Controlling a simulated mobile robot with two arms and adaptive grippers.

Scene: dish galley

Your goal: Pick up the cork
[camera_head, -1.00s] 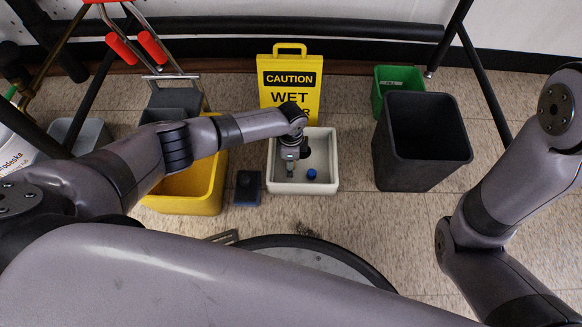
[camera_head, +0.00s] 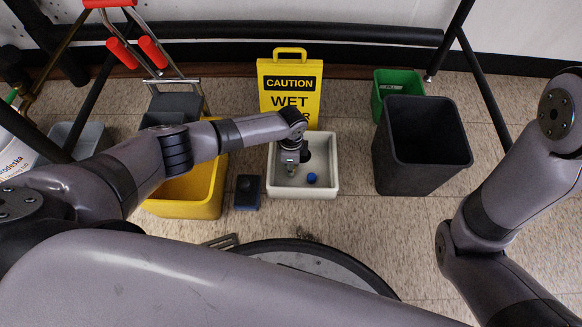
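My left gripper (camera_head: 290,169) reaches down into the white tub (camera_head: 334,170) on the floor. It is small and dark in the picture, and I cannot tell whether its fingers are open or shut or hold anything. I cannot make out a cork; it may be hidden by the gripper or too small to see. A small blue round object (camera_head: 311,178) lies in the tub, to the right of the gripper. My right arm is at the right edge, and its gripper is out of view.
A yellow caution sign (camera_head: 290,83) stands behind the tub. A yellow bucket (camera_head: 184,207) and a dark blue block-like object (camera_head: 247,193) are to its left. A dark grey bin (camera_head: 423,170) and a green bin (camera_head: 398,80) are to its right. Floor between tub and grey bin is clear.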

